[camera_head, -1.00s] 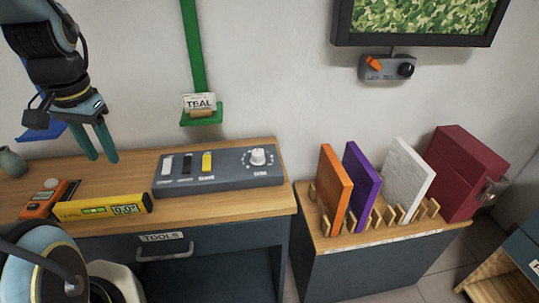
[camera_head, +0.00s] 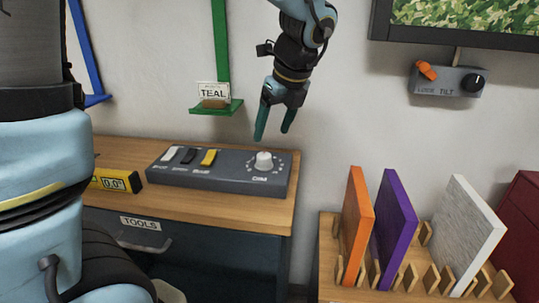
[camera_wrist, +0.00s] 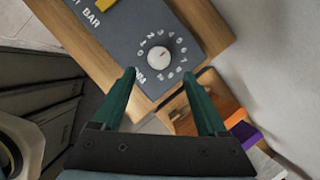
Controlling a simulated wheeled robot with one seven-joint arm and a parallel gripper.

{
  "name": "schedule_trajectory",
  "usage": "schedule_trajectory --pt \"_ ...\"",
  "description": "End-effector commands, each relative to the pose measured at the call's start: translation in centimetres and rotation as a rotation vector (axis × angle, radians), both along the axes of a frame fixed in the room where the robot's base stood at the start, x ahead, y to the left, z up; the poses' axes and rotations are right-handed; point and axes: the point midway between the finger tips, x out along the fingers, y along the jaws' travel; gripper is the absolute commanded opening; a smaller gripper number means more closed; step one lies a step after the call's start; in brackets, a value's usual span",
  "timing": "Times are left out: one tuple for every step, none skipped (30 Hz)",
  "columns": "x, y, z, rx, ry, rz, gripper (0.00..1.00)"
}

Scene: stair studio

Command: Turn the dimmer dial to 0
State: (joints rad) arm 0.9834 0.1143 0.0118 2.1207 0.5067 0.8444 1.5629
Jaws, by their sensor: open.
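The dimmer dial (camera_head: 264,161) is a round white knob at the right end of a dark grey control panel (camera_head: 220,177) on the wooden desk. In the wrist view the dial (camera_wrist: 158,57) has a ring of numbers around it and a small red pointer mark. The mark seems to point up and right, near the 4 or 5; the exact number is too small to tell. My gripper (camera_head: 273,135) is open and empty, with teal fingers pointing down above the dial, apart from it. In the wrist view its fingertips (camera_wrist: 156,78) straddle the area just below the dial.
The panel also has white, black and yellow sliders (camera_head: 207,158). A green holder with a TEAL card (camera_head: 213,92) hangs on the wall to the left. Right of the desk stands a rack (camera_head: 330,255) with orange, purple and white panels. A tilt-control box (camera_head: 447,82) is on the wall.

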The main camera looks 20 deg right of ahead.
Motion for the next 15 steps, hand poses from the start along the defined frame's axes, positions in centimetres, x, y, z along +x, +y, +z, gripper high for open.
schedule_trajectory --pt "0.4 0.2 -1.2 0.005 0.003 0.001 0.76" --pt "0.6 0.3 -1.7 0.004 0.002 0.002 0.76" --pt "0.9 0.4 -2.4 0.005 0.002 0.002 0.76" --pt "1.1 0.4 -3.0 0.004 0.003 0.002 0.76" --pt "1.3 0.5 -3.5 0.004 0.003 0.002 0.76" --pt "1.5 0.5 -4.1 0.003 0.003 0.002 0.76" --pt "1.7 0.6 -4.6 0.004 0.003 0.003 0.76" --pt "1.9 0.7 -5.0 0.004 0.003 0.003 0.76" --pt "2.1 0.7 -5.5 0.002 0.003 0.003 0.76" --pt "2.3 0.7 -5.9 0.002 0.003 0.003 0.76" --pt "2.4 0.8 -6.2 0.001 0.002 0.003 0.76" --pt "2.5 0.8 -6.6 0.001 0.002 0.003 0.76" --pt "2.6 0.8 -6.8 0.002 0.002 0.003 0.76" --pt "2.7 0.9 -6.9 0.001 0.001 0.003 0.76" --pt "2.8 0.9 -7.1 0.000 0.001 0.002 0.76"
